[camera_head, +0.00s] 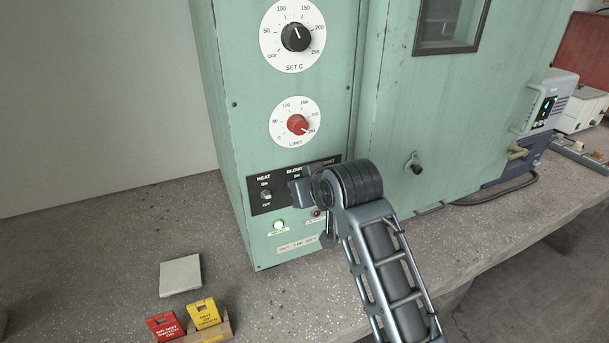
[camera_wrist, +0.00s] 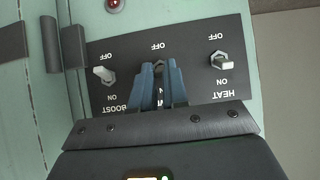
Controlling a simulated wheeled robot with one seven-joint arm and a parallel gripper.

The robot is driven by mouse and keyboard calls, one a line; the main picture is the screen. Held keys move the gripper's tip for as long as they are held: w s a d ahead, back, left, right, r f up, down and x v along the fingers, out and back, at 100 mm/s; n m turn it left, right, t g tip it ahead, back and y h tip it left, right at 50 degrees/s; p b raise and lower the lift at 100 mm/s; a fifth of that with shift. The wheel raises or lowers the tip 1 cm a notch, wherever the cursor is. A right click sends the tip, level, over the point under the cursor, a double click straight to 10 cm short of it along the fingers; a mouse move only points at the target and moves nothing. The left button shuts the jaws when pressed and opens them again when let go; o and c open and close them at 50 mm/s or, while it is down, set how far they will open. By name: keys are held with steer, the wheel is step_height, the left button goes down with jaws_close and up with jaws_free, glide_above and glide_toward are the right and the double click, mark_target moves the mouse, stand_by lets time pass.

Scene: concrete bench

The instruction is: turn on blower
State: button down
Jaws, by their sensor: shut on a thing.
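The black switch panel (camera_head: 260,201) is on the green oven front, with toggles marked heat, blower and boost. In the wrist view the panel (camera_wrist: 195,88) appears upside down. My gripper (camera_head: 308,188) is in front of the middle of the panel and hides the blower toggle in the head view. In the wrist view the blue fingers of my gripper (camera_wrist: 160,76) are shut on the blower toggle, between the other two. The fingers cover most of its lever, so I cannot tell its position. The heat toggle (camera_wrist: 222,61) and boost toggle (camera_wrist: 103,74) stand free on either side.
Above the panel are a red limit dial (camera_head: 297,124) and a black set dial (camera_head: 296,37). A lit green lamp (camera_head: 278,225) and a red lamp (camera_head: 317,213) sit below it. Tags (camera_head: 203,313) and a grey block (camera_head: 180,275) lie on the bench at the left.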

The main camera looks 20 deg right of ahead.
steer(key=shift+w+r+g+p, duration=0.1)
steer(key=shift+r+g+p, duration=0.1)
steer(key=shift+g+p, duration=0.35)
steer(key=c, duration=1.1)
jaws_free()
steer(key=shift+c, duration=0.2)
steer(key=v, duration=0.7)
steer(key=shift+s+b, duration=0.3)
steer(key=shift+s, duration=0.05)
steer(key=shift+r, duration=0.15)
